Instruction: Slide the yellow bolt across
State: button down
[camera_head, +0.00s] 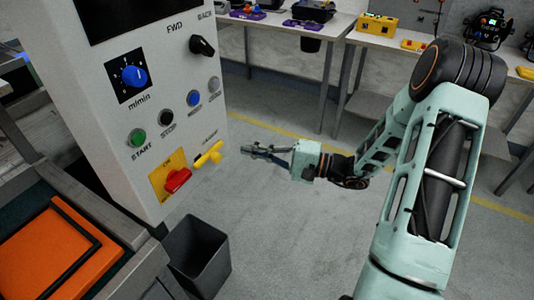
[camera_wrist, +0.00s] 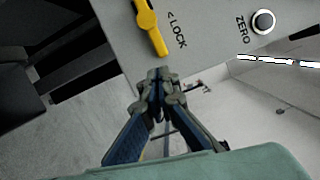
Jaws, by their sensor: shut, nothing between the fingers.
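The yellow bolt (camera_head: 208,155) is on the white control panel (camera_head: 125,35), near its lower right edge, beside a red switch. It is tilted in the head view. In the wrist view the bolt (camera_wrist: 150,27) is at the top centre, next to the printed word "LOCK" with an arrow. My gripper (camera_head: 247,149) is just to the right of the panel, pointing at it. In the wrist view my gripper's fingertips (camera_wrist: 158,74) are closed together just below the bolt's end, with nothing between them.
A red rotary switch (camera_head: 177,181) on a yellow plate sits left of the bolt. Buttons and a blue knob (camera_head: 134,77) are above. A dark bin (camera_head: 197,255) stands on the floor below. Workbenches (camera_head: 340,35) line the back. The floor right of the panel is clear.

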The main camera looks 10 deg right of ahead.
aim_at(205, 162)
jog(key=a, duration=0.2)
jog(key=s+a, duration=0.1)
jog(key=a, duration=0.1)
jog(key=shift+s+a+r, duration=0.1)
jog(key=shift+r, duration=0.25)
jog(key=shift+s+a, duration=0.35)
jog(key=shift+s, duration=0.05)
jog(key=shift+s+a+b, duration=0.2)
jog(key=shift+s+a, duration=0.5)
jog(key=shift+s, duration=0.2)
jog(key=shift+s+a+b, duration=0.2)
jog(key=shift+s+a, duration=0.5)
jog(key=shift+s, duration=0.2)
